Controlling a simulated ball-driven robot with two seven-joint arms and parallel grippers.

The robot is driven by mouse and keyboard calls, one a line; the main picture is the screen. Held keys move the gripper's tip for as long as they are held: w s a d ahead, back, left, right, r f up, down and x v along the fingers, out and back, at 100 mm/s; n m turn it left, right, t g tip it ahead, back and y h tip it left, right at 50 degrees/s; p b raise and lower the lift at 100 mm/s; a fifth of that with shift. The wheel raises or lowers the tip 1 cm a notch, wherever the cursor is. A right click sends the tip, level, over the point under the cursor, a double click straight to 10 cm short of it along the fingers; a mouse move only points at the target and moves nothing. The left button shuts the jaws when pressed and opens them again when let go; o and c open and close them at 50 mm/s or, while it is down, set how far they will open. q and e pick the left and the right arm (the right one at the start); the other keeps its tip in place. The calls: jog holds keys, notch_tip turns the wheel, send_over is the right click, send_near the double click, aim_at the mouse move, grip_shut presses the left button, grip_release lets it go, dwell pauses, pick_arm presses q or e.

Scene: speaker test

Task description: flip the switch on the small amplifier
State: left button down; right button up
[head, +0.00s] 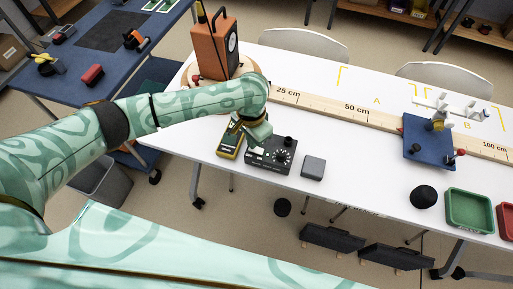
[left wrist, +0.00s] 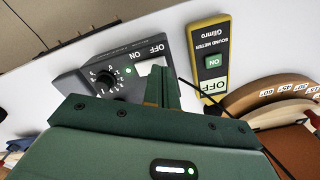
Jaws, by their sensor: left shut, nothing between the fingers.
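The small amplifier (head: 266,158) is a dark grey box on the white table, with a round dial and a black knob on top. In the left wrist view the amplifier (left wrist: 100,84) shows its numbered dial, OFF and ON labels, a small lit green light by ON, and a white switch (left wrist: 150,66). My left gripper (head: 259,138) is over the amplifier's left end. In the left wrist view its shut, empty fingers (left wrist: 163,86) overlap the switch's near part. I cannot tell whether they touch it or which way it is tilted. My right gripper is out of view.
A yellow sound meter (left wrist: 207,50) lies close beside the amplifier, its green patch reading ON. An orange metronome-like box (head: 212,48) stands behind on a wooden disc. A grey block (head: 313,168) lies to the right. A long ruler (head: 330,105) crosses the table.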

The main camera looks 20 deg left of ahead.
pick_arm(q)
jog(key=shift+f, duration=0.7)
dwell(0.3)
notch_tip(320, 180, up, 2)
jog(key=shift+p, duration=1.05)
notch_tip(320, 180, up, 5)
jog(key=p, duration=0.6)
jog(key=shift+p, duration=0.4)
